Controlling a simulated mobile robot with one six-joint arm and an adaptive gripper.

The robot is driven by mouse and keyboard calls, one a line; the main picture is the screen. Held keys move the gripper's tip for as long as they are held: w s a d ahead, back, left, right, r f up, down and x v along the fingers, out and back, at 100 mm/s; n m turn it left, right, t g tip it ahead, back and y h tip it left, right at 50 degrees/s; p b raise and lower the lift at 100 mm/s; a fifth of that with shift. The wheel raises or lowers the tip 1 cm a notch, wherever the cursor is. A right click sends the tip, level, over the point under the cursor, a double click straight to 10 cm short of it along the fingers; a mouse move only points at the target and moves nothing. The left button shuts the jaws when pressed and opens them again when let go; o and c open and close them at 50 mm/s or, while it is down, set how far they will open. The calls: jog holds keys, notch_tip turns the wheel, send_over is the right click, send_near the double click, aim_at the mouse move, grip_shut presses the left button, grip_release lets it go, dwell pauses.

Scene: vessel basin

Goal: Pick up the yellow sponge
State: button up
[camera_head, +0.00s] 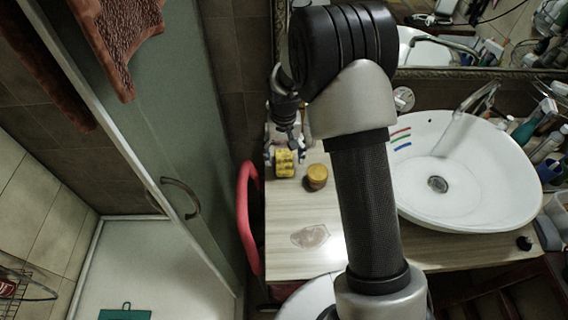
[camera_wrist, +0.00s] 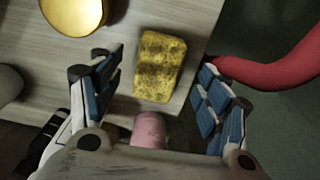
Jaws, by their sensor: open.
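The yellow sponge (camera_wrist: 160,65) lies near the edge of the wood-look counter (camera_wrist: 203,14), with dark speckles on its face. In the head view the sponge (camera_head: 284,164) is at the counter's left side, partly covered by my gripper (camera_head: 284,146). In the wrist view my gripper (camera_wrist: 158,82) is open, with one blue-padded finger left of the sponge and one right. The sponge is ahead of the palm, in line with the gap. I cannot tell how high the fingers are above the counter.
A round yellow-brown jar (camera_head: 317,177) stands just right of the sponge. A pink cylindrical thing (camera_wrist: 150,130) shows near my palm. A red curved chair back (camera_head: 248,215) is beside the counter's left edge. A white basin (camera_head: 470,205) is at right. The front counter is mostly clear.

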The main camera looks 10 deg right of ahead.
aim_at(284, 164)
jog(key=f+b, duration=0.1)
jog(key=f, duration=0.3)
jog(key=shift+s+f+b, duration=0.2)
jog(key=shift+f+b, duration=0.15)
jog(key=shift+c, duration=0.4)
jog(key=c, duration=0.7)
